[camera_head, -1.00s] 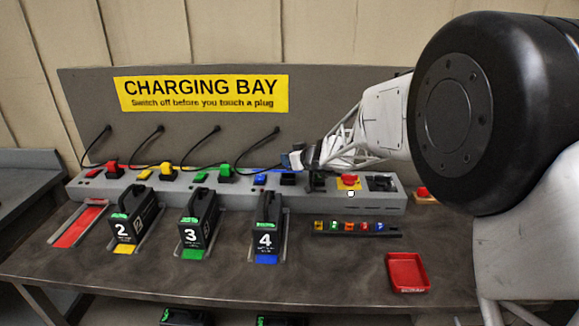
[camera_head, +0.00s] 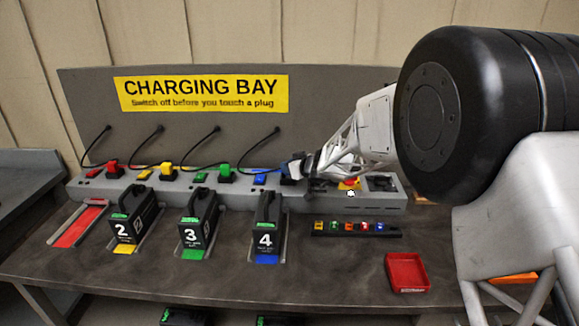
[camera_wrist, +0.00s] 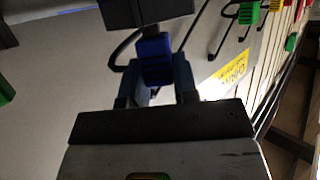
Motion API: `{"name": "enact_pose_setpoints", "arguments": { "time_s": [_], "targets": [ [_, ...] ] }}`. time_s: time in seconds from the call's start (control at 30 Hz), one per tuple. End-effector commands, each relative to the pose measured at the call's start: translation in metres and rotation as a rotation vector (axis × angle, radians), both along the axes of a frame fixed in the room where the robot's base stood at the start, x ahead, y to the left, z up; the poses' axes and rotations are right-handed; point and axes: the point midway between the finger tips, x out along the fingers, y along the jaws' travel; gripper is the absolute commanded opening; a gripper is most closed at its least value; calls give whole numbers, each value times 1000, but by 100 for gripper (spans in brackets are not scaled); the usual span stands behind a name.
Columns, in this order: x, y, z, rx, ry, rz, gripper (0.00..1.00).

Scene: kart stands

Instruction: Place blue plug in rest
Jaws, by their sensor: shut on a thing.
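The blue plug (camera_wrist: 155,60) shows between the two fingers of my gripper (camera_wrist: 157,82) in the wrist view. My gripper is shut on it. A dark block (camera_wrist: 147,11) lies just past the plug; I cannot tell whether they touch. In the head view my gripper (camera_head: 298,168) is at the grey charging strip (camera_head: 225,194), just right of the blue switch (camera_head: 260,180). The plug is mostly hidden by the gripper there. I cannot make out which block is the rest.
Red (camera_head: 112,167), yellow (camera_head: 167,168) and green (camera_head: 225,169) plugs stand along the strip with black cables. Black batteries (camera_head: 268,222) stand in front. A red button (camera_head: 350,183) lies under my arm. A red tray (camera_head: 405,271) sits at front right.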

Motion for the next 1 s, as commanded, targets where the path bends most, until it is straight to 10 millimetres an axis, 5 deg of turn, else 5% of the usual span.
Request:
{"name": "enact_pose_setpoints", "arguments": {
  "time_s": [0.6, 0.63, 0.77, 1.0],
  "targets": [
    [-1, 0, -16, -2, 5, 0, 3],
    [-1, 0, -17, -2, 6, 0, 30],
    [-1, 0, -19, -3, 8, 1, 50],
    [-2, 0, -23, -4, 13, 1, 53]
  ]
}}
